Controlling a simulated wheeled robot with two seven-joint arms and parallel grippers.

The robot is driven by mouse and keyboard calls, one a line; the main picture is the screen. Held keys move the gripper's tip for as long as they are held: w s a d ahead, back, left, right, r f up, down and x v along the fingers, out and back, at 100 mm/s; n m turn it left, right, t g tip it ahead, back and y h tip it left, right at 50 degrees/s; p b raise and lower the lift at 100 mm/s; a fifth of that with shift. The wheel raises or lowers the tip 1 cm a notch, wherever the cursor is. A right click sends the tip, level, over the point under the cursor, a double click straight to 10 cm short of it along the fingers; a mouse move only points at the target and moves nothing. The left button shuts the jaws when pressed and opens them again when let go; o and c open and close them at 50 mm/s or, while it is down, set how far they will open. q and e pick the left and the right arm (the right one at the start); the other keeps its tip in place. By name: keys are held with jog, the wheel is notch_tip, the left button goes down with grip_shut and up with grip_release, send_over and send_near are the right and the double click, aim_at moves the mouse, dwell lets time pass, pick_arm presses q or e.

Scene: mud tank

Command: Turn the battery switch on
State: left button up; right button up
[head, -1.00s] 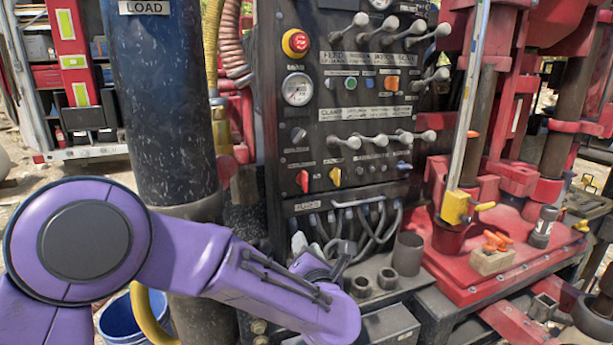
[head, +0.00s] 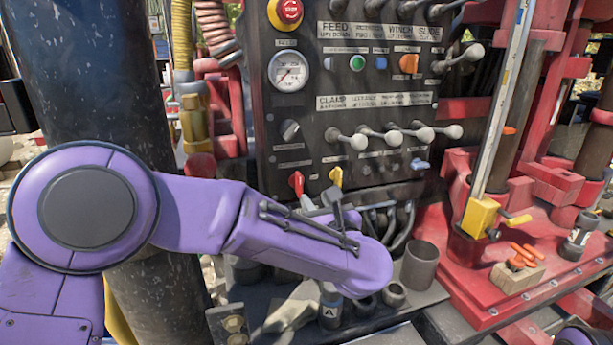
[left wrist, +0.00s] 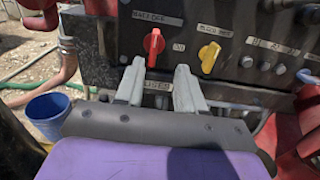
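The control panel shows a red rotary switch (head: 296,183) at its lower left, with a label above it in the left wrist view that seems to begin "BATT". The red switch (left wrist: 153,42) stands with its handle nearly upright, apart from my fingers. A yellow switch (head: 336,177) is just to its right; it also shows in the left wrist view (left wrist: 208,56). My left gripper (left wrist: 160,88) is open and empty, its two grey fingers just below the red switch. In the head view, my left gripper (head: 322,203) is partly hidden by my purple arm. My right gripper is not in view.
A dark pipe (head: 95,110) stands left of the panel. Levers (head: 392,137) stick out above and right of the switches. Cables (head: 390,222) and an open metal cup (head: 420,263) are below the panel. A blue bucket (left wrist: 48,108) is at lower left.

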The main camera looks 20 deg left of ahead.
aim_at(300, 181)
pick_arm(q)
jog(key=w+a+p, duration=0.1)
jog(key=a, duration=0.1)
jog(key=w+a+r+p, duration=0.1)
jog(key=w, duration=0.1)
jog(key=shift+w+a, duration=0.3)
jog(key=shift+a, duration=0.05)
jog(key=x, duration=0.1)
jog(key=p+x, duration=0.1)
jog(key=x, duration=0.2)
jog(key=shift+w+f, duration=0.2)
jog(key=shift+f, duration=0.15)
jog(key=shift+s+r, duration=0.1)
grip_shut()
